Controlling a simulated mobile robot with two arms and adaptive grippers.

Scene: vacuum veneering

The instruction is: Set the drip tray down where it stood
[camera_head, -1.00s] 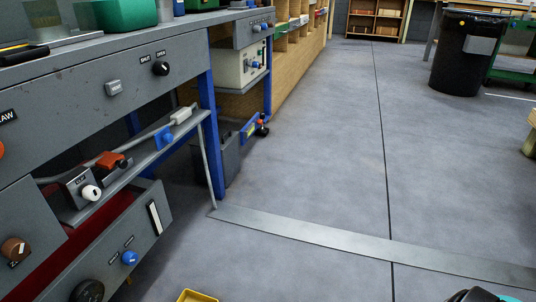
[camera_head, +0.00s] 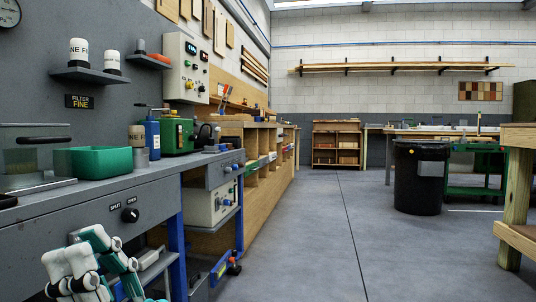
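No thing that I can surely name as the drip tray shows now. A green open-topped container (camera_head: 95,162) stands on the grey bench at left; I cannot tell whether it is the tray.
The grey bench (camera_head: 50,240) runs along the left, with a blue bottle (camera_head: 152,138) and a green device (camera_head: 176,135) on it. A black bin (camera_head: 418,180) and a wooden table (camera_head: 515,190) stand at right. The floor (camera_head: 320,230) between is clear.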

